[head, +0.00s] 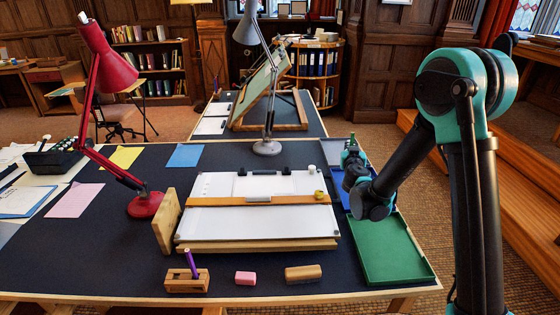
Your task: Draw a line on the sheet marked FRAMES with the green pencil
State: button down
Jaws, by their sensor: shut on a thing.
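My gripper (351,153) is at the end of my arm, right of the near drafting board and above the blue tray. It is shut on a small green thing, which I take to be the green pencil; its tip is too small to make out. The near drafting board (250,222) lies low and nearly flat, with a white sheet (262,186) on it. I cannot read any FRAMES marking on this sheet. A wooden straightedge (240,201) crosses the board below the sheet. My gripper is apart from the sheet.
A wooden holder (180,284) with a purple pencil (191,262), a pink eraser (245,278) and a wooden block (303,273) line the front. A green tray (392,250) and blue tray (338,172) lie right.

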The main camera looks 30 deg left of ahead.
jog(key=shift+s+a+f+n+g+y, duration=0.35)
jog(key=shift+s+a+f+y, duration=0.35)
jog(key=shift+s+a, duration=2.7)
jog(key=shift+s+a+f+n+g+y, duration=0.35)
jog(key=shift+s+a+f, duration=0.6)
jog(key=shift+s+a, duration=2.35)
jog(key=shift+s+a+f+n+g+y, duration=0.2)
jog(key=shift+s+a+f+g+y, duration=0.45)
jog(key=shift+s+a, duration=2.75)
jog(key=shift+w+a+f+t, duration=0.2)
jog(key=shift+a+f+t, duration=0.1)
jog(key=shift+f, duration=0.2)
jog(key=shift+s+a, duration=0.95)
jog(key=shift+a, duration=0.75)
jog(key=shift+s+a, duration=0.9)
jog(key=shift+a, duration=0.8)
jog(key=shift+s+a, duration=0.95)
jog(key=shift+a, duration=0.75)
jog(key=shift+s, duration=0.1)
jog(key=shift+f, duration=0.4)
jog(key=shift+w+d, duration=0.5)
jog(key=shift+d, duration=0.4)
jog(key=shift+w+d, duration=0.45)
jog(key=shift+d, duration=0.45)
